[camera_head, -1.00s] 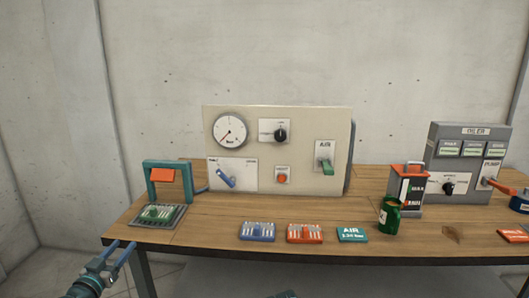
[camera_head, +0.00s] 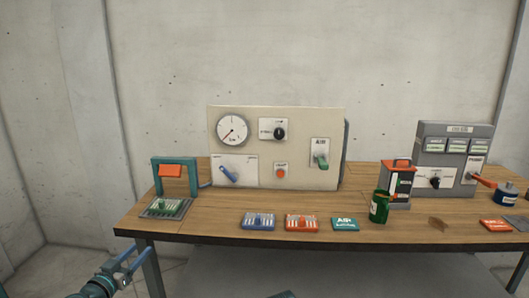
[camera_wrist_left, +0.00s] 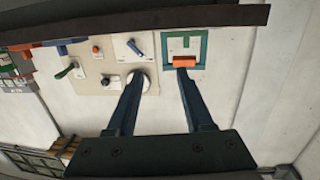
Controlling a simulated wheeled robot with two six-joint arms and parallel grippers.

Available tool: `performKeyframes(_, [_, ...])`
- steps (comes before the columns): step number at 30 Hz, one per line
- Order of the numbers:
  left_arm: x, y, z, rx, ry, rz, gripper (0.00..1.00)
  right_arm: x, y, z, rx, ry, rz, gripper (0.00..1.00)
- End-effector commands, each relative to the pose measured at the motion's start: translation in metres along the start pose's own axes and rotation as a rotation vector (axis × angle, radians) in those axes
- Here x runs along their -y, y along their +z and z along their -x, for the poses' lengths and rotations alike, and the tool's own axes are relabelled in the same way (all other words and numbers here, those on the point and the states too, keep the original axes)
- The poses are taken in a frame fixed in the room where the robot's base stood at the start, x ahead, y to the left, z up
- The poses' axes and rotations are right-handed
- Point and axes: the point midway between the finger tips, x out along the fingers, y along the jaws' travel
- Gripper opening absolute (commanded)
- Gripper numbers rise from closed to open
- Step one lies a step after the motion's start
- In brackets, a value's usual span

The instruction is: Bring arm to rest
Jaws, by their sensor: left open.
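My left gripper (camera_head: 128,262) is low at the left in the head view, in front of the table's near left edge and below its top. Its two fingers are apart with nothing between them. My left forearm comes in from the bottom left corner.
Floor space in front of the table's left end is free.

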Motion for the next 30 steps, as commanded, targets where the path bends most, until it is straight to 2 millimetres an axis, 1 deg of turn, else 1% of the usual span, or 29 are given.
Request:
performKeyframes(1, [-0.011,-0.002,-0.004,0.017,0.026,0.003,0.52,-0.001,0.000,0.006,0.000,0.000,0.000,0.50])
performKeyframes(2, [-0.016,-0.002,-0.006,0.027,0.039,0.006,0.52,-0.001,0.001,0.007,0.000,0.000,0.000,0.50])
performKeyframes(5, [-0.040,0.000,-0.013,0.075,0.097,0.016,0.52,-0.001,0.001,0.015,0.000,0.000,0.000,0.50])
performKeyframes(6, [-0.053,0.001,-0.017,0.100,0.127,0.021,0.52,-0.002,0.001,0.019,0.000,0.000,0.000,0.50])
performKeyframes(8, [-0.073,0.004,-0.021,0.143,0.171,0.029,0.52,-0.002,0.002,0.026,0.000,0.000,0.000,0.50])
performKeyframes(11, [-0.111,0.009,-0.026,0.235,0.254,0.043,0.52,-0.004,0.002,0.039,0.000,0.000,0.000,0.50])
performKeyframes(14, [-0.160,0.017,-0.027,0.373,0.352,0.057,0.52,-0.005,0.003,0.057,0.000,0.000,0.000,0.50])
performKeyframes(15, [-0.184,0.021,-0.025,0.446,0.393,0.060,0.52,-0.006,0.004,0.067,0.000,0.000,0.000,0.50])
performKeyframes(16, [-0.202,0.024,-0.021,0.508,0.423,0.063,0.52,-0.007,0.004,0.074,0.000,0.000,0.000,0.50])
performKeyframes(17, [-0.219,0.028,-0.017,0.575,0.449,0.064,0.52,-0.008,0.005,0.082,0.000,0.000,0.000,0.50])
performKeyframes(18, [-0.241,0.033,-0.009,0.670,0.476,0.061,0.52,-0.009,0.005,0.092,0.000,0.000,0.000,0.50])
performKeyframes(20, [-0.270,0.041,0.005,0.813,0.497,0.051,0.52,-0.010,0.006,0.106,0.000,0.000,0.000,0.50])
performKeyframes(21, [-0.286,0.045,0.017,0.910,0.498,0.040,0.52,-0.011,0.007,0.115,0.000,0.000,0.000,0.50])
performKeyframes(22, [-0.296,0.048,0.026,0.981,0.491,0.029,0.52,-0.012,0.007,0.122,0.000,0.000,-0.001,0.50])
performKeyframes(24, [-0.314,0.051,0.047,1.135,0.452,-0.004,0.52,-0.013,0.008,0.138,0.000,0.000,-0.001,0.50])
performKeyframes(25, [-0.320,0.052,0.056,1.195,0.427,-0.022,0.52,-0.014,0.009,0.144,0.000,0.000,-0.001,0.50])
performKeyframes(27, [-0.328,0.051,0.075,1.315,0.352,-0.064,0.52,-0.015,0.009,0.157,0.000,0.000,-0.001,0.50])
performKeyframes(30, [-0.333,0.045,0.097,1.437,0.230,-0.122,0.52,-0.016,0.010,0.172,0.000,0.000,-0.001,0.50])
